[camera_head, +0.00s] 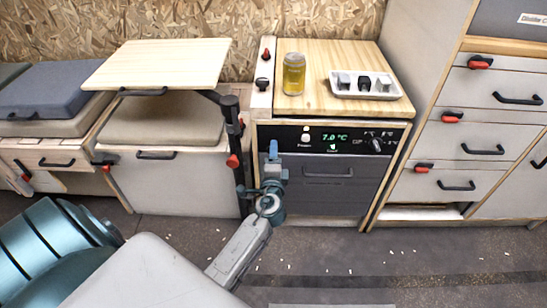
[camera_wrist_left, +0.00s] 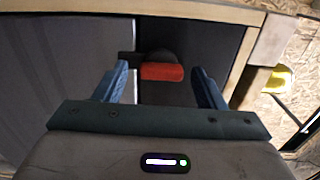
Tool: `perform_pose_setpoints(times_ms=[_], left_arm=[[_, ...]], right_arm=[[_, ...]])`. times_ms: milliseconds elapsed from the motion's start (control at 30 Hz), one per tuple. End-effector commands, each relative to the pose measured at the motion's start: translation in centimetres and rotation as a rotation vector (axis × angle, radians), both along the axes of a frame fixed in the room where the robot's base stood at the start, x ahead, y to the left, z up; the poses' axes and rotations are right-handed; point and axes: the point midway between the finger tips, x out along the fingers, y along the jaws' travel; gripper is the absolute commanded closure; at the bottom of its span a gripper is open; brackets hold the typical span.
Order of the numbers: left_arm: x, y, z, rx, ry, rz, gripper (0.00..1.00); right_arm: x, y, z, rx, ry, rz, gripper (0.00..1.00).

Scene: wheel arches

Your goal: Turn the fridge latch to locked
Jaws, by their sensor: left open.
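The fridge (camera_head: 330,192) has a dark front with a display reading 7.0 °C and a handle bar, under a wooden top. In the left wrist view, a latch with a red tab (camera_wrist_left: 162,72) on a dark mount sits on the dark front (camera_wrist_left: 185,33), beyond and between my fingertips. The tab lies lengthwise across the gap between the fingers. My left gripper (camera_head: 272,163) is open and empty at the fridge's upper left front; it also shows in the left wrist view (camera_wrist_left: 160,85). In the head view, my gripper seems to hide the latch. My right gripper is out of view.
A yellow can (camera_head: 293,74) and a white tray (camera_head: 365,85) stand on the fridge top. A swivel table (camera_head: 160,65) on a dark post with a red knob (camera_head: 233,161) is close on the left. Drawers (camera_head: 465,140) with red catches stand right.

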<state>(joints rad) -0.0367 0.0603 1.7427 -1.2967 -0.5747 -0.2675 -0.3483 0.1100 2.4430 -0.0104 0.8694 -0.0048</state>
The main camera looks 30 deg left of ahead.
Motion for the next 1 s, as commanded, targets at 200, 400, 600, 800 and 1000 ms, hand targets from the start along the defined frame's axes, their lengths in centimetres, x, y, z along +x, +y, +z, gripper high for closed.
perform_pose_setpoints(times_ms=[200,400,600,800,1000], left_arm=[[-1.2,-0.8,0.0,-0.002,0.000,0.000,0.36],[-4.6,-2.8,-0.1,-0.005,0.002,0.000,0.36],[-7.7,-4.7,-0.2,-0.003,0.002,0.001,0.36],[-9.1,-5.6,-0.1,-0.001,0.001,0.000,0.36],[-9.2,-5.7,0.0,0.000,0.000,-0.001,0.36]], right_arm=[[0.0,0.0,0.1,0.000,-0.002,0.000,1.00],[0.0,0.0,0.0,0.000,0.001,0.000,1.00],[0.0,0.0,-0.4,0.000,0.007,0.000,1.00],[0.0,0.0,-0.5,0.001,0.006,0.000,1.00],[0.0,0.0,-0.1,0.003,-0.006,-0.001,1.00]])
